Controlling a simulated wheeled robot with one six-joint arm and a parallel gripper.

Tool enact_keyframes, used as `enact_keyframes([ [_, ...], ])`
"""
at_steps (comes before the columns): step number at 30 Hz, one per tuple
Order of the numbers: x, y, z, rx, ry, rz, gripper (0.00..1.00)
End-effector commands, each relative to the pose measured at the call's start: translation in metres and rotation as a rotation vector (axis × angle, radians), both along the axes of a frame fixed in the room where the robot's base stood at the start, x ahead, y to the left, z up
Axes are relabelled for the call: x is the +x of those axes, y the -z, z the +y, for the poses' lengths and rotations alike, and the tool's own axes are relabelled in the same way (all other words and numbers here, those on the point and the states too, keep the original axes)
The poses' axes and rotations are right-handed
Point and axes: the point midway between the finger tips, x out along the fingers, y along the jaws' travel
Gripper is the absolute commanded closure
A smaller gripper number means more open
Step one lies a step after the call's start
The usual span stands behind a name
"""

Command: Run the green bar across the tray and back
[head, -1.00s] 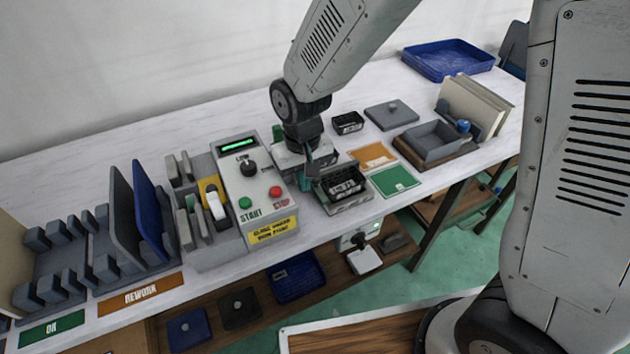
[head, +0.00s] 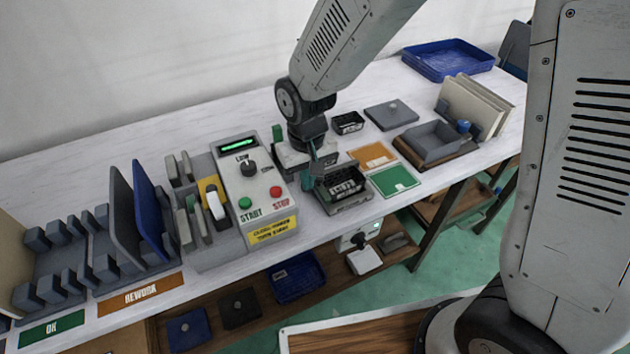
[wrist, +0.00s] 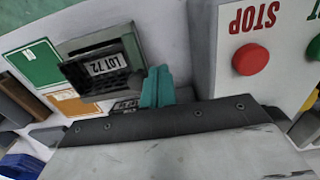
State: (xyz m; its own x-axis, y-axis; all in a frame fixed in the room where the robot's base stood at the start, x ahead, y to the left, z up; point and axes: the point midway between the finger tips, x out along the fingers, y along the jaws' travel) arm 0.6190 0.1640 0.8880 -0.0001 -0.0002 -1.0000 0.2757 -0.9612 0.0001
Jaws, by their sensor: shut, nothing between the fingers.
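A dark tray (head: 341,186) with a white LOT 72 label sits in a grey holder on the bench; it also shows in the wrist view (wrist: 99,66). My gripper (head: 315,170) has teal fingers, shut together and empty, beside the tray's left end. In the wrist view the fingers (wrist: 158,84) stand at the tray's right end; I cannot tell whether they touch it. A lit green bar (head: 238,145) shows on the grey control box's display. I cannot tell which is the green bar named.
The control box (head: 251,180) with green START and red STOP buttons stands close left of my gripper. An orange card (head: 373,156) and a green card (head: 394,181) lie right of the tray. Racks with upright panels fill the left.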

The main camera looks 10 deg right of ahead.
Motion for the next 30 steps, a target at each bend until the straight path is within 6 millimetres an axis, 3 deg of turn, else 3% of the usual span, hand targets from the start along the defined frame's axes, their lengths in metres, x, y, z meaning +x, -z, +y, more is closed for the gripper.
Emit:
enact_keyframes([
  [5, 0.0, -0.004, 0.002, 0.0, 0.0, -0.001, 1.0],
  [30, 0.0, -0.068, 0.002, 0.0, 0.0, -0.001, 1.0],
])
